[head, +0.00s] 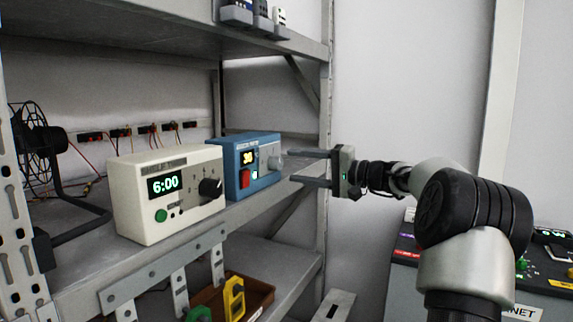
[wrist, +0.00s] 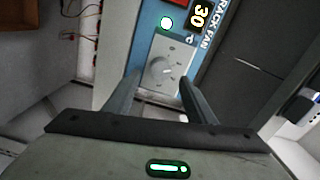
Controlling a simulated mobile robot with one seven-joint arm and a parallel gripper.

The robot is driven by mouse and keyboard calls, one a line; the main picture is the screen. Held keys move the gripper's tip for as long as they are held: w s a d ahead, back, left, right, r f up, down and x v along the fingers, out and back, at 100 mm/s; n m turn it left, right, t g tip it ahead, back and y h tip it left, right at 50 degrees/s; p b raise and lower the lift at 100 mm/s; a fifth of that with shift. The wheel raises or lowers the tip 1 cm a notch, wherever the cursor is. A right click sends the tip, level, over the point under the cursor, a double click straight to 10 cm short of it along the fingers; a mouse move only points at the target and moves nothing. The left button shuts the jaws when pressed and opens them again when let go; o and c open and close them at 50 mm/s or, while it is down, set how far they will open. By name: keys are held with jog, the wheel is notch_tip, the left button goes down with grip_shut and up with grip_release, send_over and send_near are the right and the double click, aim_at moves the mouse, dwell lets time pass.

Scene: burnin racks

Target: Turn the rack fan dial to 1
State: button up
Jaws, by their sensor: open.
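The rack fan box (head: 262,181) is blue and stands on the shelf in the head view. It has a lit display reading 30, a red switch and a small lit lamp. Its dial (head: 276,162) is a grey round knob on the right part of its front. The dial (wrist: 161,68) also shows in the wrist view on a pale plate, with marks around it too small to read. My gripper (head: 292,166) is open and empty, just in front of the dial. In the wrist view its fingers (wrist: 160,84) lie either side of the dial, apparently not touching it.
A cream timer box (head: 140,215) showing 6:00, with a black knob, stands left of the blue box. A black fan (head: 38,138) is at the far left. A brown bin (head: 258,295) with yellow and green items is on the lower shelf. A dark panel (head: 408,245) is at lower right.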

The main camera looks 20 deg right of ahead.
jog(key=p+v, duration=0.1)
jog(key=v, duration=1.1)
jog(key=shift+s+d+p, duration=0.15)
jog(key=shift+d+p, duration=0.05)
jog(key=shift+p, duration=0.1)
jog(key=shift+a, duration=0.15)
